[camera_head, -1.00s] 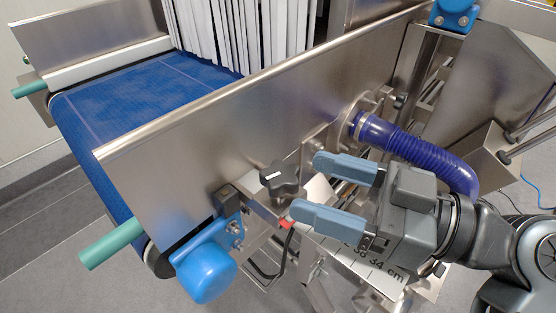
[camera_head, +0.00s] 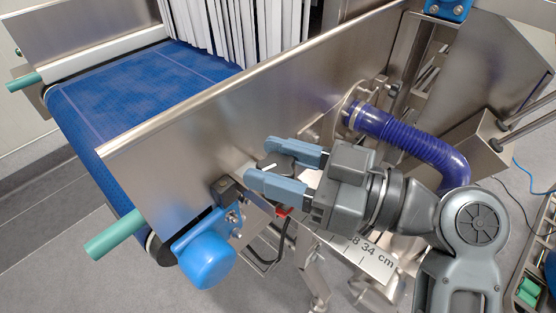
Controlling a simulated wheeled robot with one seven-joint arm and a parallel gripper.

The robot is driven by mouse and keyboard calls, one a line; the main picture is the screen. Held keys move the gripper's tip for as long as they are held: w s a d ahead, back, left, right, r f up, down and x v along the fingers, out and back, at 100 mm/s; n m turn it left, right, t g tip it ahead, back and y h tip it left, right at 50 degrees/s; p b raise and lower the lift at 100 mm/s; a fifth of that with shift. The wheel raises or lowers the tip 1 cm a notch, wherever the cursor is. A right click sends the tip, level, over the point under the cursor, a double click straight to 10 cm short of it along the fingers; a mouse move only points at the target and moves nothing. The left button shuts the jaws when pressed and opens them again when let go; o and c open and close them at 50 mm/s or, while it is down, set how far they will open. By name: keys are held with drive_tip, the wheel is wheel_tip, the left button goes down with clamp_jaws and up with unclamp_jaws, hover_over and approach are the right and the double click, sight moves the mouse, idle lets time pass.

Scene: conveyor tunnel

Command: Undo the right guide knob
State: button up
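The black guide knob (camera_head: 271,162) sits on the near side of the steel side guide, above the scale plate marked in cm (camera_head: 362,255). It is mostly hidden behind my gripper's blue fingers; a small dark part with a light mark shows between them. My gripper (camera_head: 257,163) reaches in from the right, with one finger at the upper right of the knob and the other at its lower left. The fingers are apart, with the knob between or just behind them. I cannot tell whether they touch it.
The steel side guide (camera_head: 180,150) runs along the blue belt (camera_head: 130,95). A blue motor-like cap (camera_head: 207,260) and a green roller end (camera_head: 114,236) stick out at lower left. A purple hose (camera_head: 405,140) arches behind my gripper. White strips (camera_head: 230,30) hang at the tunnel mouth.

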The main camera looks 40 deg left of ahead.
drive_tip(key=c, duration=0.4)
drive_tip(key=shift+f+n+g+b, duration=0.25)
drive_tip(key=shift+g+b, duration=0.25)
drive_tip(key=shift+b, duration=0.4)
drive_tip(key=shift+c, duration=0.2)
drive_tip(key=shift+r+n+g+h+b, duration=0.15)
drive_tip(key=shift+n+g+h+b, duration=0.2)
drive_tip(key=shift+b, duration=0.2)
drive_tip(key=shift+r+g, duration=0.1)
drive_tip(key=shift+g, duration=0.15)
drive_tip(key=o, duration=1)
drive_tip(key=shift+c, duration=0.2)
drive_tip(key=b+v, duration=0.2)
drive_tip(key=v, duration=0.5)
drive_tip(key=shift+w+d, duration=0.2)
drive_tip(key=shift+d, duration=0.15)
